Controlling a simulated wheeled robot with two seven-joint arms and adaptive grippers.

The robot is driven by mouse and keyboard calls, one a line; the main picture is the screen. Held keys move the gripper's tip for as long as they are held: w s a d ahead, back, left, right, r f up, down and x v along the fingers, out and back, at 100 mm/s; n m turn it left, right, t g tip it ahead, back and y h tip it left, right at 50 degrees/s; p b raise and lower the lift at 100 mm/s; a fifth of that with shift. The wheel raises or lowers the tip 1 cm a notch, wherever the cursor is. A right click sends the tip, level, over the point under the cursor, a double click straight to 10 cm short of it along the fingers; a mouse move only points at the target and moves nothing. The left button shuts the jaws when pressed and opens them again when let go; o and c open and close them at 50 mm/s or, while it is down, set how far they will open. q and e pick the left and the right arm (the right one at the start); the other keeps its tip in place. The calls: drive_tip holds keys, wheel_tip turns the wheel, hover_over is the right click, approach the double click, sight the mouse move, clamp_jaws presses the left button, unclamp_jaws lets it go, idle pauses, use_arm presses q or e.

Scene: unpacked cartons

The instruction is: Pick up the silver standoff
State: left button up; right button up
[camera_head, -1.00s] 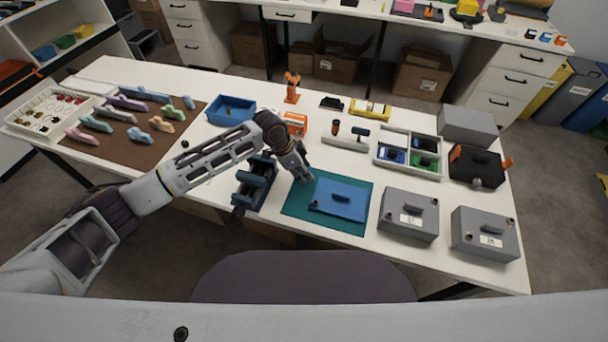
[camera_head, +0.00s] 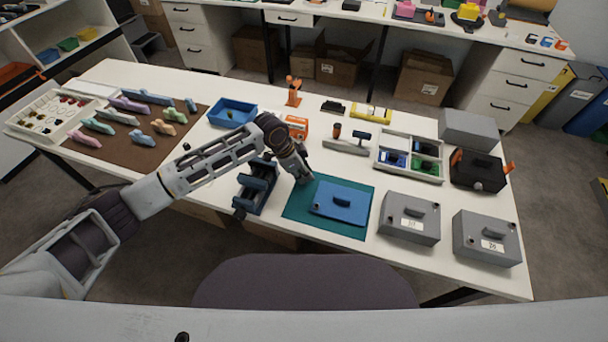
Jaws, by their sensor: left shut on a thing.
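My left gripper (camera_head: 303,178) is low over the table at the upper left corner of the green mat (camera_head: 296,210). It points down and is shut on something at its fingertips. The silver standoff cannot be made out; it is too small or hidden by the fingers. A blue plate (camera_head: 340,203) with a dark knob lies on the mat, just right of the gripper. My right gripper is not in view.
A dark blue vise-like holder (camera_head: 257,187) stands left of the mat. Grey boxes (camera_head: 409,219) stand to its right. A divided tray (camera_head: 408,157) and a grey stand with a dark cylinder (camera_head: 346,146) are behind. A blue bin (camera_head: 232,112) is further left.

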use_arm(q)
drive_tip(key=shift+r, duration=0.4)
wheel_tip(320, 180, up, 8)
drive_tip(key=shift+f, duration=0.15)
drive_tip(key=shift+r, duration=0.55)
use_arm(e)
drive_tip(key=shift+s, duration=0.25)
